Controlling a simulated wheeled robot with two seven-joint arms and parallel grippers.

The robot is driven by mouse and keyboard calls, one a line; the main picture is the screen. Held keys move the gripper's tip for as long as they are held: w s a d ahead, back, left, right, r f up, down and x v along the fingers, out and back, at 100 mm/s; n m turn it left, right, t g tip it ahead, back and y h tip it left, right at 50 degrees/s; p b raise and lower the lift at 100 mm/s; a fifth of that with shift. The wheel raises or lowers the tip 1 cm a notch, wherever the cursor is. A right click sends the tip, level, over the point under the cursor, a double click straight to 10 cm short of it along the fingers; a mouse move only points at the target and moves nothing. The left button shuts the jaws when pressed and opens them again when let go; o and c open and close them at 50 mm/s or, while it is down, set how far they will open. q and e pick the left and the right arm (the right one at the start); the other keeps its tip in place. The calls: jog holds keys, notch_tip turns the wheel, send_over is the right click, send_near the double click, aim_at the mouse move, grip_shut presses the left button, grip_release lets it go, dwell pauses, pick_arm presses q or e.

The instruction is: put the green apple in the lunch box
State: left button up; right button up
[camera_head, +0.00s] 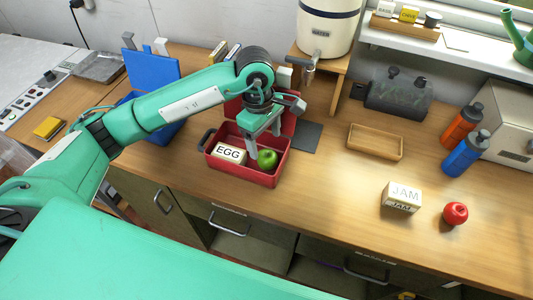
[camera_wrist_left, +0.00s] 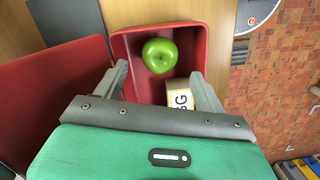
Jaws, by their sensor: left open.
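The green apple (camera_head: 267,158) rests inside the red lunch box (camera_head: 262,178), toward its right end in the head view. In the left wrist view the apple (camera_wrist_left: 160,55) lies on the box floor near one end wall, and the box rim (camera_wrist_left: 121,42) shows around it. My left gripper (camera_head: 265,146) is above the box. Its two fingers are spread and empty, and in the left wrist view the apple is beyond the fingertips, apart from them. A white block marked EGG (camera_head: 229,152) sits in the box beside the apple. My right gripper is not in view.
A white JAM block (camera_head: 401,197) and a red apple (camera_head: 455,213) stand on the counter to the right. A wooden tray (camera_head: 375,142), an orange bottle (camera_head: 461,127) and a blue bottle (camera_head: 467,153) are farther back.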

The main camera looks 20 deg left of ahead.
aim_at(263, 152)
pick_arm(q)
jog(key=r, duration=0.4)
jog(key=shift+w+a+b, duration=0.1)
jog(key=shift+a+b, duration=0.15)
jog(key=shift+b, duration=0.15)
jog(key=shift+r, duration=0.45)
